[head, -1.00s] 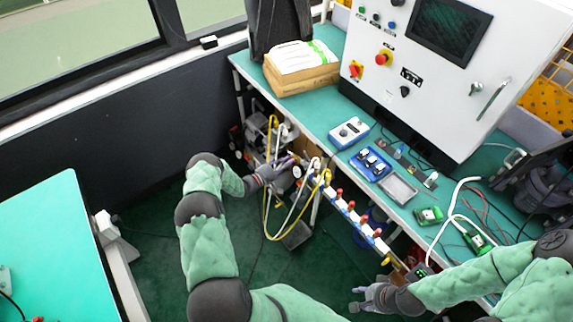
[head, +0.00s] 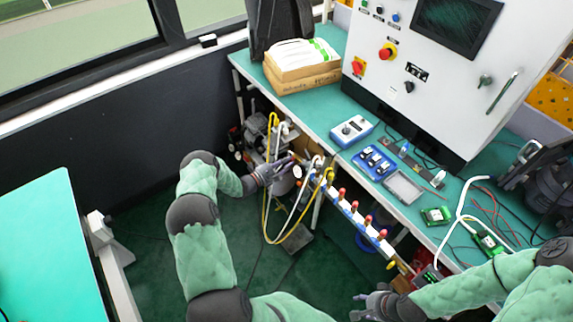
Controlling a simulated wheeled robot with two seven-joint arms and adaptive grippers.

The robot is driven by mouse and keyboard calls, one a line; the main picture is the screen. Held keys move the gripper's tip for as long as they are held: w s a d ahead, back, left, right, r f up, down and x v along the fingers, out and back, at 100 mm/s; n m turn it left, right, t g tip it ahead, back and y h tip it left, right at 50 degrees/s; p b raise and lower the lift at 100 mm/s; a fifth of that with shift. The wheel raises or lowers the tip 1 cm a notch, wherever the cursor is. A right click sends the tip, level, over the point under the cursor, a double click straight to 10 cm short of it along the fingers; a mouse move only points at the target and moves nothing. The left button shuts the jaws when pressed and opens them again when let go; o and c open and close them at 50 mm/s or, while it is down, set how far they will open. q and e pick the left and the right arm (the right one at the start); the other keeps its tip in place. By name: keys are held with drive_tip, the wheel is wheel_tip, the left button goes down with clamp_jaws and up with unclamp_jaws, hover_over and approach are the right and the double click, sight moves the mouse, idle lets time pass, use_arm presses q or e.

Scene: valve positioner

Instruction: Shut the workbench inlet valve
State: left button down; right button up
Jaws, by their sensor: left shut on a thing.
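A pipe manifold (head: 354,212) runs along the front edge of the teal workbench, with several red-topped valves and a round white gauge (head: 298,171) at its left end. My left gripper (head: 288,164) is at this left end, just beside the gauge. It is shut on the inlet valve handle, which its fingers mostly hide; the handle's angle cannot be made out. My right gripper (head: 355,306) is low at the bottom of the view, below the manifold's right end. Its fingers look spread and hold nothing visible.
Yellow and white hoses (head: 266,195) hang below my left gripper. The workbench (head: 300,106) carries a cardboard box (head: 303,83), a blue-and-white device (head: 351,131), a grey tray (head: 403,187) and a large control cabinet (head: 445,110). A second teal table (head: 40,240) stands left. Dark green floor lies between.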

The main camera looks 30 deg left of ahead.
use_arm(q)
drive_tip(key=n, duration=0.2)
drive_tip(key=n+b, duration=0.1)
drive_tip(key=n, duration=0.1)
drive_tip(key=shift+f+n, duration=0.2)
drive_tip(key=shift+n, duration=0.2)
idle(0.4)
drive_tip(key=c, duration=1.2)
unclamp_jaws()
drive_tip(key=v, duration=1.2)
